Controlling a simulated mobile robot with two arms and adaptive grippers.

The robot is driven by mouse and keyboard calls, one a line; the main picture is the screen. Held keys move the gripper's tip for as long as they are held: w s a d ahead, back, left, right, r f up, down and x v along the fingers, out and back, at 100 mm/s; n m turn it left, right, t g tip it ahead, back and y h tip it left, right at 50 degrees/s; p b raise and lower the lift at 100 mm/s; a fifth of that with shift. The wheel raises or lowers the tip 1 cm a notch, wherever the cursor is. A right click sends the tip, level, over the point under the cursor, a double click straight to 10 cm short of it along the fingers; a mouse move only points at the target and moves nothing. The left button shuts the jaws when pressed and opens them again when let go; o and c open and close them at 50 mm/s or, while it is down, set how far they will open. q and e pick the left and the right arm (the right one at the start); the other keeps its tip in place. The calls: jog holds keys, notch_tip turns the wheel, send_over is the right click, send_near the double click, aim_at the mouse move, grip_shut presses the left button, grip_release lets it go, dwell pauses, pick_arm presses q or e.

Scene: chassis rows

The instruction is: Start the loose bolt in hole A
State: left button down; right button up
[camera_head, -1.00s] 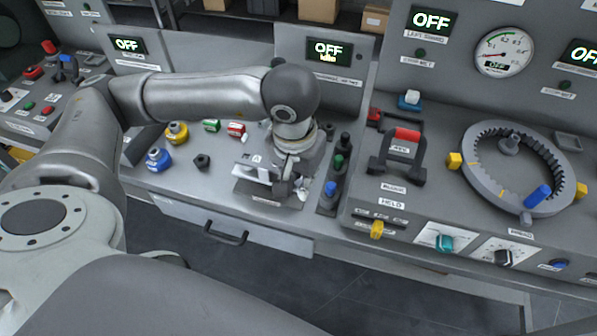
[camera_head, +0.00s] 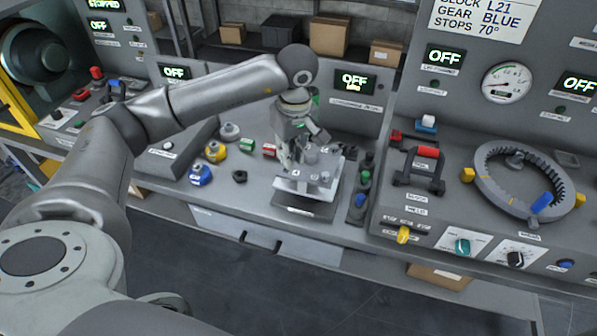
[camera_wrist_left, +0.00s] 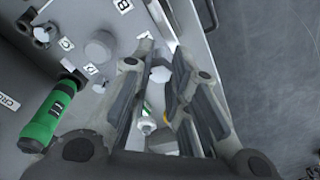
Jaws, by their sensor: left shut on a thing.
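My left gripper (camera_head: 296,158) reaches down over the grey fixture plate (camera_head: 300,187) on the bench. In the left wrist view the gripper (camera_wrist_left: 165,85) is shut on the loose bolt, whose pale head (camera_wrist_left: 160,74) shows between the fingers. The bolt's shank is hidden. In that view the plate carries letter labels, with B, C and D seeming readable, a round grey boss (camera_wrist_left: 98,46) and another bolt (camera_wrist_left: 42,35) by a corner. Hole A is not clearly visible, and I cannot tell whether the held bolt touches it. My right gripper is not in view.
A green-handled tool (camera_wrist_left: 52,115) lies near the gripper in the wrist view. Blue (camera_head: 200,175) and yellow (camera_head: 215,151) items stand left of the fixture. A toothed ring (camera_head: 528,180) and a red-handled clamp (camera_head: 424,165) stand to the right. The floor in front is clear.

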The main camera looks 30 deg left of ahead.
pick_arm(q)
jog(key=shift+w+a+f+n+b, duration=0.35)
jog(key=shift+a+f+n+b, duration=0.1)
jog(key=shift+a+f+n, duration=0.15)
jog(key=shift+w+a+f+n+b, duration=0.35)
jog(key=shift+a+f+n+b, duration=0.05)
jog(key=shift+a+f+n, duration=0.15)
jog(key=n+g+p, duration=0.1)
jog(key=n+p, duration=0.1)
jog(key=n, duration=0.5)
jog(key=n+p, duration=0.2)
jog(key=n, duration=0.5)
jog(key=shift+w+n+g+h+p, duration=0.1)
jog(key=shift+n+g+h+p, duration=0.2)
jog(key=shift+n+g+p, duration=0.1)
jog(key=shift+f+b, duration=0.85)
jog(key=shift+f, duration=0.15)
jog(key=shift+f+b, duration=0.5)
jog(key=shift+f, duration=0.15)
